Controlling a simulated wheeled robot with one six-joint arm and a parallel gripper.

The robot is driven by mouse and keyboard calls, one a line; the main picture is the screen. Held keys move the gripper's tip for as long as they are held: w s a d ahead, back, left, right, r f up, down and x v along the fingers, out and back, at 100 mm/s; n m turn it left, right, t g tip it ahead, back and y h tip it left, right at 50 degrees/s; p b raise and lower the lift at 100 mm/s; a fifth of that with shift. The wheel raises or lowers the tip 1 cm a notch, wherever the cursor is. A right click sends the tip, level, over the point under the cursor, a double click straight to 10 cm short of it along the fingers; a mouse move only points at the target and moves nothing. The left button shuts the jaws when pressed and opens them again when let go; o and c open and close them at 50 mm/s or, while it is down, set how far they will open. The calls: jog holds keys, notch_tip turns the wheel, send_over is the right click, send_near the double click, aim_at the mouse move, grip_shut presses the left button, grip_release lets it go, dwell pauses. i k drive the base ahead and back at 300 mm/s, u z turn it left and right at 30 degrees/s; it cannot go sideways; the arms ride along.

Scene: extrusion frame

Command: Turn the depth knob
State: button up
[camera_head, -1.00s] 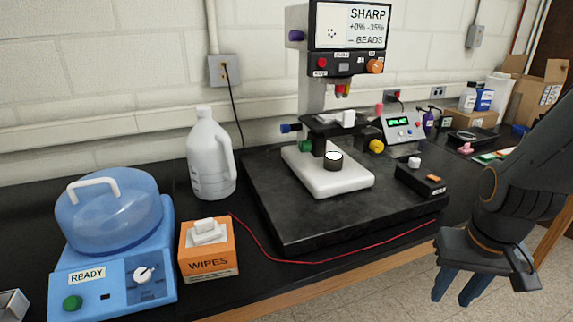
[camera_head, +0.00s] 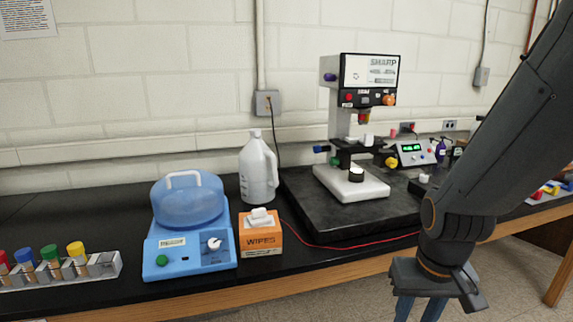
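A microscope-like instrument (camera_head: 341,105) with a screen stands on a black slab. It carries several coloured knobs: a purple knob (camera_head: 331,77) and an orange knob (camera_head: 389,100) at the head, a blue knob (camera_head: 321,149), a green knob (camera_head: 335,161) and a yellow knob (camera_head: 392,161) lower down. I cannot read which one is the depth knob. My gripper (camera_head: 419,308) hangs at the bottom right, in front of the bench edge and well away from the knobs. Its blue fingers are apart and empty, with the tips cut off by the frame.
A blue centrifuge (camera_head: 188,203), an orange wipes box (camera_head: 260,240) and a white jug (camera_head: 257,170) stand left of the slab (camera_head: 305,205). A tube rack (camera_head: 104,266) is at far left. A red wire (camera_head: 335,247) crosses the bench front. Floor before the bench is clear.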

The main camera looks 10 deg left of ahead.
aim_at(333, 161)
jog(key=u, duration=0.7)
jog(key=i, duration=0.35)
